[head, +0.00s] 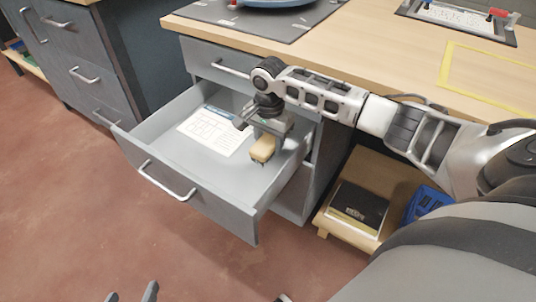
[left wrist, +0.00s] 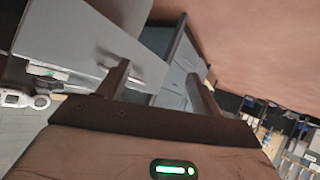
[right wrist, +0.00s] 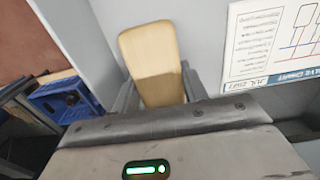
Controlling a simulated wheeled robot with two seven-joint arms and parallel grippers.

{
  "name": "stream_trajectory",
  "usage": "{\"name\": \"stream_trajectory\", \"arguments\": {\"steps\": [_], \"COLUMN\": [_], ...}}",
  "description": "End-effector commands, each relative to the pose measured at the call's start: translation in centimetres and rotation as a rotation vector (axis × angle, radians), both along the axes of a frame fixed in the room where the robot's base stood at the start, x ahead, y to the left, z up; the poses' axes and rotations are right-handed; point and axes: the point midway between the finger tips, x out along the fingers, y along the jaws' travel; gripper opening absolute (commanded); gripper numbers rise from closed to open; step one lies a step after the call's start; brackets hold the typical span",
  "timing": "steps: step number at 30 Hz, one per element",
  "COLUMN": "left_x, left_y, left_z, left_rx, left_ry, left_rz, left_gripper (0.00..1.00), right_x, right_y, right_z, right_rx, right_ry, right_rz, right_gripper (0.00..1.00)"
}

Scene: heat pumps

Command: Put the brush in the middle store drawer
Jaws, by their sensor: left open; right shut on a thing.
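The brush (head: 263,150) shows as a pale tan wooden block in my right gripper (head: 270,127). That gripper is shut on it, inside the outline of the open grey drawer (head: 190,207), near its right side. The brush (right wrist: 152,55) also fills the space between the fingers in the right wrist view. I cannot tell whether it touches the drawer floor; its bristles are hidden. The open drawer is under a closed top drawer (head: 208,64). My left gripper (head: 132,293) is open and empty, low in the head view, apart from the drawer.
A printed sheet (head: 213,132) lies in the drawer, left of the brush. The wooden worktop (head: 400,75) is above. A low wooden shelf (head: 342,233) with a dark box (head: 357,208) and a blue crate (head: 428,203) stands at right. The red floor (head: 60,220) is clear at left.

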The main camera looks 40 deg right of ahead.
Motion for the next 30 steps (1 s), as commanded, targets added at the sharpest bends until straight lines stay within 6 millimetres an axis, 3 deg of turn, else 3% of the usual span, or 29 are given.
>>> {"name": "stream_trajectory", "arguments": {"steps": [9, 20, 21, 23, 30], "left_x": [0.2, 0.4, 0.3, 0.3, 0.2], "left_y": [-0.5, -0.6, -0.6, -0.6, -0.5], "left_z": [0.7, 2.0, 1.8, 1.6, 1.0], "left_rx": [-0.036, -0.044, -0.042, -0.041, -0.036], "left_ry": [-0.087, -0.11, -0.107, -0.102, -0.087], "left_rz": [-0.005, -0.006, -0.006, -0.007, -0.007], "left_gripper": [0.65, 0.65, 0.65, 0.65, 0.65], "right_x": [0.5, 0.5, 0.5, 0.5, 0.5], "right_y": [-0.2, -0.1, -0.1, -0.2, -0.2], "right_z": [-3.7, -3.8, -3.9, -3.9, -3.9], "right_rx": [-0.002, -0.001, -0.001, -0.002, -0.002], "right_ry": [0.0, 0.0, 0.0, -0.001, -0.001], "right_rz": [0.0, 0.0, 0.0, 0.0, 0.0], "right_gripper": [0.18, 0.18, 0.46, 0.63, 0.65]}}
